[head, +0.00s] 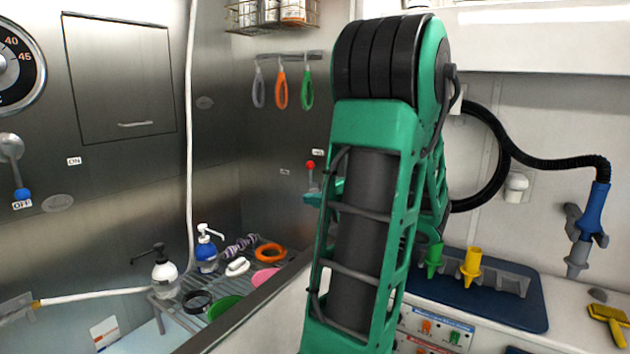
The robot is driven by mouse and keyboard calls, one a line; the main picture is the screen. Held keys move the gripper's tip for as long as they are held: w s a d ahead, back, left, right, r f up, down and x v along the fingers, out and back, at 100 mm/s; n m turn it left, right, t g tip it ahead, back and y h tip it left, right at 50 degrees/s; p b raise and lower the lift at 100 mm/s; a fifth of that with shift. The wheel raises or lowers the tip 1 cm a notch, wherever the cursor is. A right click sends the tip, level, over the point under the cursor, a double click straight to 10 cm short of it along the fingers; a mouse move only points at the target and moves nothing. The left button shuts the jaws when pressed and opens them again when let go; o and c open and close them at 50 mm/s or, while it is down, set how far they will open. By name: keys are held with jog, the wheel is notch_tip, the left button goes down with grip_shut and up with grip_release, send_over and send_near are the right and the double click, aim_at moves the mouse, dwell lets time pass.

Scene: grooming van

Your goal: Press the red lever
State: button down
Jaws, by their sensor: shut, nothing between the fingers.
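The red lever (310,166) has a red ball knob on a short grey stem. It is on the steel wall at mid-picture, just left of my arm, with the knob at the upper end. My gripper (311,198) shows only as a small teal piece past the left edge of my arm, just below the knob in the picture. It is shut and seems empty. The rest of it is hidden behind my arm. Whether it touches the lever's stem I cannot tell.
A blue-knobbed lever (21,193) by an OFF label is at far left. Pump bottles (165,272) and collars stand on a slatted rack below. Loops (281,90) hang above the red lever. A blue tray (525,305) and a hose nozzle (588,225) are at right.

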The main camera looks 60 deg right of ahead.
jog(key=s+d+r+m+h, duration=0.2)
jog(key=s+d+m+h, duration=0.2)
jog(key=s+d+m, duration=0.1)
jog(key=shift+s+d+r+h, duration=0.3)
jog(key=shift+s+d, duration=0.6)
jog(key=shift+s, duration=0.15)
jog(key=shift+w, duration=0.1)
jog(key=shift+w+a+x, duration=0.25)
jog(key=shift+a+x, duration=0.15)
jog(key=shift+x, duration=1.7)
jog(key=shift+w+a+x, duration=0.3)
jog(key=shift+a+x, duration=0.1)
jog(key=shift+x, duration=1.7)
jog(key=shift+w+a+x, duration=0.25)
jog(key=shift+a+x, duration=0.15)
jog(key=shift+x, duration=1.75)
jog(key=shift+r, duration=0.2)
